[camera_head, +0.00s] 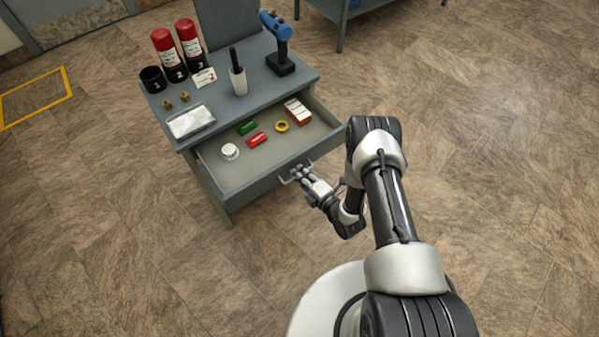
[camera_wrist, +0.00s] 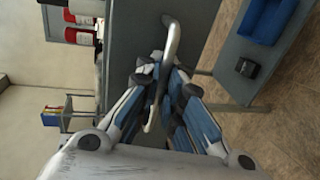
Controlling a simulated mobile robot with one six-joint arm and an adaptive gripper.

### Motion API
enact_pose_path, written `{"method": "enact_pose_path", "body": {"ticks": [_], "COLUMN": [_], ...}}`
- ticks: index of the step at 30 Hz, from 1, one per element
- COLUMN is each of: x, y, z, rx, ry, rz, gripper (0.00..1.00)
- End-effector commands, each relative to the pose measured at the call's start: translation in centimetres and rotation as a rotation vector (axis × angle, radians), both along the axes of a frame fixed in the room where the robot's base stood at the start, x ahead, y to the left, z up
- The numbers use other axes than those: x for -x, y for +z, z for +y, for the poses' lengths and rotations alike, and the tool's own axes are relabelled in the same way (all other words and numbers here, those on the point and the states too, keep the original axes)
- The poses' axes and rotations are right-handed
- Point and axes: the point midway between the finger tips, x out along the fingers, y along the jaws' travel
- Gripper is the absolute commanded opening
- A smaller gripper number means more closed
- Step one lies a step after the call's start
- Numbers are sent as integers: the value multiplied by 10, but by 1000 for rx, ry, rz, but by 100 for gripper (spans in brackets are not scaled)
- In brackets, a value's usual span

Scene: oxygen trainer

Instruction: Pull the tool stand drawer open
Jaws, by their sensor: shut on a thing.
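The tool stand (camera_head: 221,100) is a grey unit with its drawer (camera_head: 262,176) standing well open toward me. In the drawer lie a white round item (camera_head: 229,151), a green item (camera_head: 247,128), a red item (camera_head: 257,139), a yellow ring (camera_head: 282,126) and a brown and white box (camera_head: 297,111). My gripper (camera_head: 297,175) is at the drawer front, shut on the drawer handle (camera_head: 285,181). In the wrist view the metal handle (camera_wrist: 172,40) runs between the fingers (camera_wrist: 160,85); part of it is hidden by them.
On the stand top are two red-topped bottles (camera_head: 163,42), a black cup (camera_head: 153,79), a blue drill (camera_head: 276,27), a white holder (camera_head: 238,81) with a black tool and a clear tray (camera_head: 190,121). Another table (camera_head: 345,14) stands behind. The floor (camera_head: 480,150) to the right is clear.

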Motion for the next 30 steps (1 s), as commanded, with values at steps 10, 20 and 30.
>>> {"method": "enact_pose_path", "body": {"ticks": [10,20,30], "x": [-1,11,68], "y": [1,3,18], "z": [0,-9,-50], "rx": [-1,0,-1], "ry": [-1,-4,-8], "rz": [-3,1,2], "gripper": [15,15,15]}}
